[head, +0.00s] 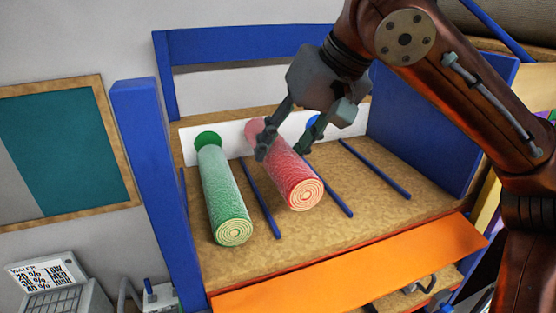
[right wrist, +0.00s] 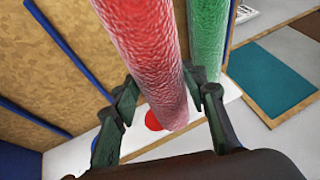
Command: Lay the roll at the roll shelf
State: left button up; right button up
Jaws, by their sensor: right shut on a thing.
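The red roll (head: 288,171) is in the middle slot of the roll shelf (head: 300,233), with its ringed end facing front. My right gripper (head: 283,148) is shut on it toward its back end, one finger on each side. In the right wrist view the red roll (right wrist: 150,55) passes between the fingers of the right gripper (right wrist: 165,95). I cannot tell whether the roll touches the shelf floor. The green roll (head: 221,190) lies in the left slot. My left gripper is not in view.
Blue divider rods (head: 262,200) part the slots; the right slot is empty. A white back strip (right wrist: 85,155) carries a red dot (right wrist: 152,121) behind the red roll. Blue posts (head: 150,180) flank the shelf. An orange board (head: 350,265) runs along its front.

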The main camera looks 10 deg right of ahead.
jog(key=shift+w+f, duration=0.2)
jog(key=shift+f, duration=0.1)
jog(key=shift+w+a+f, duration=0.1)
jog(key=shift+w+f, duration=0.15)
jog(key=f, duration=0.1)
jog(key=w+f, duration=0.1)
jog(key=f, duration=0.1)
jog(key=shift+a+f+p, duration=0.1)
jog(key=shift+a+p, duration=0.1)
jog(key=shift+p, duration=0.2)
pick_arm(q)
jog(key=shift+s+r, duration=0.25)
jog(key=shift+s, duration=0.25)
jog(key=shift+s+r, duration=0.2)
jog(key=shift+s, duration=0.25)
pick_arm(e)
jog(key=shift+s+d+f, duration=0.1)
jog(key=shift+s+f, duration=0.15)
jog(key=shift+f, duration=0.05)
jog(key=shift+w+f, duration=0.1)
jog(key=shift+f, duration=0.05)
jog(key=o, duration=0.9)
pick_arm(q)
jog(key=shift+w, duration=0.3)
pick_arm(e)
jog(key=o, duration=0.3)
jog(key=shift+o, duration=0.2)
